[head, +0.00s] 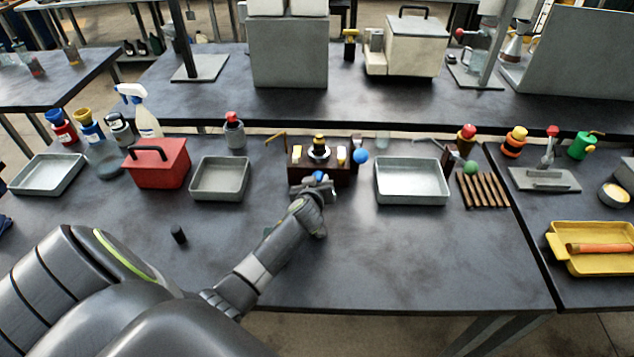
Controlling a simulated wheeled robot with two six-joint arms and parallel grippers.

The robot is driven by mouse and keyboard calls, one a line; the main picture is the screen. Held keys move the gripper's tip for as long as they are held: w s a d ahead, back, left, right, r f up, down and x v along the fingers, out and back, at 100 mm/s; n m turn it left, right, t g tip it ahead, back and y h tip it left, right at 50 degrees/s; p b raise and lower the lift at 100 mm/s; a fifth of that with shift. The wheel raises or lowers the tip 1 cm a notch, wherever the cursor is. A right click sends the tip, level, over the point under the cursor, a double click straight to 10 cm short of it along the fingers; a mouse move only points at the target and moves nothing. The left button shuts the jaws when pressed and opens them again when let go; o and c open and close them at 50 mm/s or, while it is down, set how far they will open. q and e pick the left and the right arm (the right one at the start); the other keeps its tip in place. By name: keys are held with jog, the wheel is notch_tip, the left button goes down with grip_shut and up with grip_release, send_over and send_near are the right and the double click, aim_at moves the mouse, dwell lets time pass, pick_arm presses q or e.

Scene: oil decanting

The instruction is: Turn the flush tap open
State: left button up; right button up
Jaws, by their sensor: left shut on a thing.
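A dark brown block (322,172) stands near the back of the table, with a black and brass cap (319,148) on top. A bent brass pipe (277,139) sticks out at its left and a blue ball knob (361,156) at its right. A small blue tap handle (319,175) shows at the block's front. My left gripper (319,188) is shut on this handle, and its fingers hide most of it. I cannot tell which knob belongs to the flush tap, nor how far it is turned. My right gripper is out of view.
Grey trays stand left (220,178) and right (411,181) of the block. A red toolbox (157,163) is further left, and a wooden slatted rack (482,190) further right. A small black cylinder (179,234) stands front left. The front right tabletop is clear.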

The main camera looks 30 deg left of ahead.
pick_arm(q)
jog(key=shift+m, duration=0.4)
jog(key=o, duration=1)
jog(key=b+v, duration=0.2)
jog(key=v, duration=1.5)
jog(key=shift+d, duration=0.4)
jog(key=shift+r, duration=0.15)
